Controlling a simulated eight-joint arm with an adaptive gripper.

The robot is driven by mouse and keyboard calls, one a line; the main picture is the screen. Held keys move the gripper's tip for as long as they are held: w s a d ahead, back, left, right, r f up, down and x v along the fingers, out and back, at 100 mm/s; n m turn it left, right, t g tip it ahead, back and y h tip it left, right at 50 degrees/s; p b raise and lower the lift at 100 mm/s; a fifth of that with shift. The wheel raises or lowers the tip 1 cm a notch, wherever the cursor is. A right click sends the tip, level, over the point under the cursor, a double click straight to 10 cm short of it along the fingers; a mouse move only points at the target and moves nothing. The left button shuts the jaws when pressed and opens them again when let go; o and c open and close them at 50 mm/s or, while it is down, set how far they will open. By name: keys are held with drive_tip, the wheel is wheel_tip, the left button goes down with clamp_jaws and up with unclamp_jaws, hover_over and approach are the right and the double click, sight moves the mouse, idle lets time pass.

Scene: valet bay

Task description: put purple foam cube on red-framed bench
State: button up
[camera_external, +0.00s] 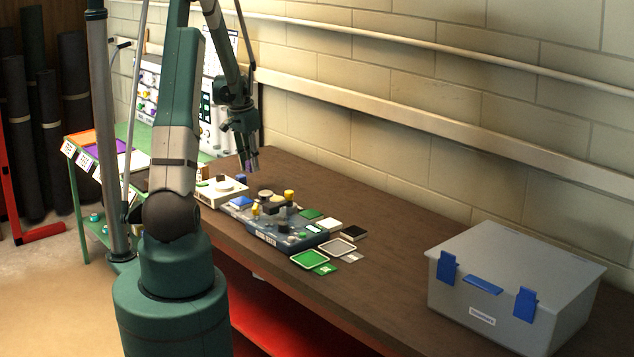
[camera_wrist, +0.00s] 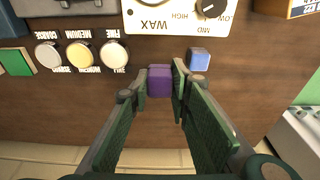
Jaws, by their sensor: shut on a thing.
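The purple foam cube (camera_wrist: 160,80) is between the fingertips of my gripper (camera_wrist: 159,84) in the wrist view. My gripper is shut on it. In the external view my gripper (camera_external: 250,164) points down over the far end of the bench, and a small bit of purple shows at its tips. The red-framed bench (camera_external: 390,250) has a dark brown wooden top, with red showing underneath. The bench top also fills much of the wrist view (camera_wrist: 70,105). The gap between the cube and the bench top is hard to judge.
A white wax unit with a knob (camera_wrist: 178,16), a blue cube (camera_wrist: 199,58) and several labelled round pads (camera_wrist: 82,55) lie near the cube. A loaded blue-grey tray (camera_external: 280,236) and a grey lidded box (camera_external: 515,275) stand farther along.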

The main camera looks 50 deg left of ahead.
sight(251, 172)
drive_tip(key=shift+f, duration=1.8)
drive_tip(key=shift+f, duration=0.1)
drive_tip(key=shift+f, duration=1.75)
drive_tip(key=shift+f, duration=0.2)
drive_tip(key=o, duration=0.7)
drive_tip(key=shift+r, duration=0.25)
drive_tip(key=shift+s+r, duration=0.3)
drive_tip(key=shift+r, duration=1.65)
drive_tip(key=shift+s+r, duration=0.3)
drive_tip(key=shift+r, duration=1.7)
drive_tip(key=shift+s+r, duration=0.3)
drive_tip(key=shift+r, duration=1.65)
